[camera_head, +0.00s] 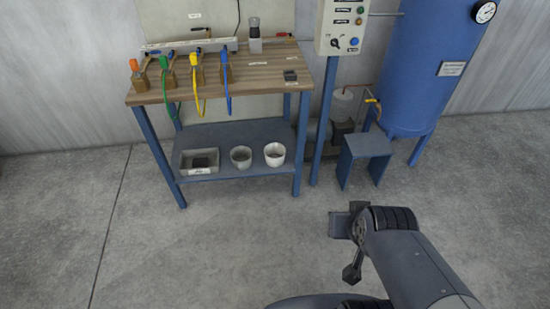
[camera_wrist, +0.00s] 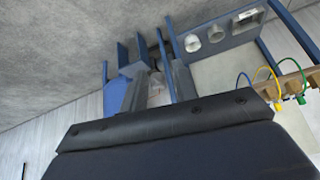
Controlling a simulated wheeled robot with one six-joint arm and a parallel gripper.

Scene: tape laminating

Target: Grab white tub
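The white tub (camera_head: 275,158) stands upright on the lower shelf of the blue-framed workbench, near the shelf's right end. It also shows small in the wrist view (camera_wrist: 192,43). A grey tub (camera_head: 241,158) stands just left of it, with a gap between them. The end of my arm is at the lower right in the head view, over bare floor and well apart from the tub. My gripper's fingers cannot be made out clearly in either view, and nothing is seen held.
A rectangular grey bin (camera_head: 200,170) sits left on the shelf (camera_head: 225,132). Blue bench legs (camera_head: 301,145) flank the shelf. A control post (camera_head: 325,120), a small blue stool (camera_head: 366,144) and a blue tank (camera_head: 420,70) stand to the right. The floor before the bench is clear.

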